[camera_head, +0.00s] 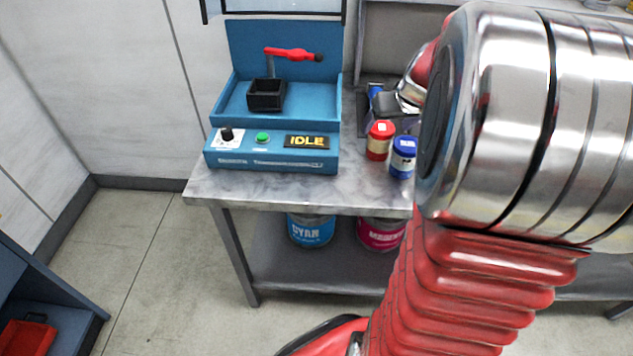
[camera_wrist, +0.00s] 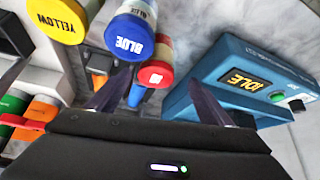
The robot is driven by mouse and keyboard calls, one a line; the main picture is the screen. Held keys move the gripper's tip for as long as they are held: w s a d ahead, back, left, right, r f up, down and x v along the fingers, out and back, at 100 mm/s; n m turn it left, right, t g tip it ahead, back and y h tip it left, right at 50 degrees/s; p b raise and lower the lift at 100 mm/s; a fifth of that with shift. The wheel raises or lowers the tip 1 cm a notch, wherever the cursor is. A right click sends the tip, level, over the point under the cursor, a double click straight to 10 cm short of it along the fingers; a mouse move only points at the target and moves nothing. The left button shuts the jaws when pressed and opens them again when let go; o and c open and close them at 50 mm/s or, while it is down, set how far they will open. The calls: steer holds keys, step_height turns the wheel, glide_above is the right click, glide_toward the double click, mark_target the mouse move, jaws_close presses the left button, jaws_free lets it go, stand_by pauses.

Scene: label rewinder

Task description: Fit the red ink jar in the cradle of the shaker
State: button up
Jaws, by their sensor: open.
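The red ink jar (camera_head: 380,140), with a red lid and pale body, stands upright on the bench right of the shaker (camera_head: 272,162). The shaker's black square cradle (camera_head: 266,95) looks empty. A red-handled lever (camera_head: 290,54) stands behind it. My gripper is mostly hidden by my arm in the head view. In the wrist view my gripper (camera_wrist: 160,78) is open and empty, its fingers spread. The red jar's lid (camera_wrist: 156,73) shows between the fingertips in that picture; I cannot tell the gap in depth.
A blue ink jar (camera_head: 403,157) stands close beside the red one. A yellow-lidded jar (camera_wrist: 64,20) is at the left of the wrist view. The shaker's display (camera_head: 307,142) reads IDLE. Cyan (camera_head: 311,231) and magenta (camera_head: 381,235) cans sit on the shelf below.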

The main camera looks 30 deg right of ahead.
steer(key=s+a+r+n+y, duration=0.1)
steer(key=a+r, duration=0.1)
steer(key=a, duration=0.8)
steer(key=s+a+r+n+y, duration=0.1)
steer(key=s+a+r, duration=0.15)
steer(key=a, duration=0.75)
steer(key=s+a+n, duration=0.2)
steer(key=s+a, duration=0.9)
steer(key=a, duration=0.3)
steer(key=shift+s+f+g, duration=0.3)
steer(key=shift+f, duration=0.05)
